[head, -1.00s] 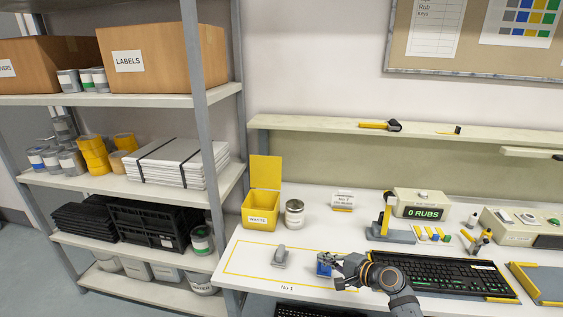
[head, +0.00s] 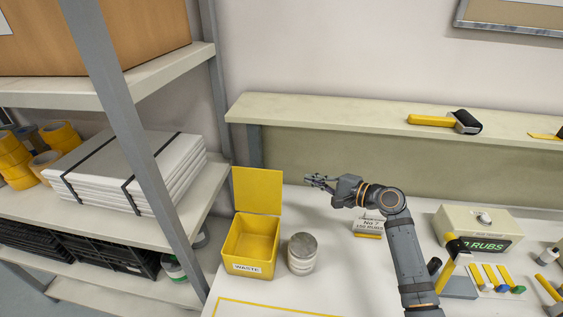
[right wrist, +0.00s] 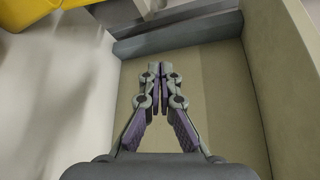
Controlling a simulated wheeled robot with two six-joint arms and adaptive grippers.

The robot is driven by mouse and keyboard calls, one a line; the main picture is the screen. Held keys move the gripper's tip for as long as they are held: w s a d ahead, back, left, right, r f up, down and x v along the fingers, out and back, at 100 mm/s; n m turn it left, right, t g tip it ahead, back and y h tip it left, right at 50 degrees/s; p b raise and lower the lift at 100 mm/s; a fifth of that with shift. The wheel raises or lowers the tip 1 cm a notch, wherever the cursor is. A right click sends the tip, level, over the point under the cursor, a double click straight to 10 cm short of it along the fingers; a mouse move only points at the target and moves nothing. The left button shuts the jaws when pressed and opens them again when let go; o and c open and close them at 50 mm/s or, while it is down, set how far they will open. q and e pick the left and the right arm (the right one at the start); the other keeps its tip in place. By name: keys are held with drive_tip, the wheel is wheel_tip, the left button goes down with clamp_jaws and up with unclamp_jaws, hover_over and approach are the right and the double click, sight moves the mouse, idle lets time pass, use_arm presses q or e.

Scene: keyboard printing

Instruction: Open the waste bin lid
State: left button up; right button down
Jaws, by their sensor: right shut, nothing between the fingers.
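The yellow waste bin (head: 252,268), labelled WASTE, stands on the white table at the left. Its yellow lid (head: 257,191) stands upright at the back, and the bin's mouth is open. My right gripper (head: 312,181) is to the right of the lid, apart from it, above the table. Its fingers are together and empty, and in the right wrist view the fingertips (right wrist: 157,70) meet. A yellow edge shows at the top left of the right wrist view. My left gripper is not in view.
A metal can (head: 302,254) stands right beside the bin. A small sign (head: 368,227) and a counter box (head: 470,232) stand further right. A shelf (head: 350,125) runs along the back above the table. A storage rack (head: 135,120) rises at the left.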

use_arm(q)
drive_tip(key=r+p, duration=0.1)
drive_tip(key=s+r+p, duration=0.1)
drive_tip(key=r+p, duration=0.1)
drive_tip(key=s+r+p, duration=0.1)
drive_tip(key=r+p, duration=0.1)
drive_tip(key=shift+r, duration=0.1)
use_arm(e)
drive_tip(key=w+a, duration=0.2)
drive_tip(key=a, duration=0.7)
drive_tip(key=shift+w+f, duration=0.2)
drive_tip(key=shift+w, duration=0.2)
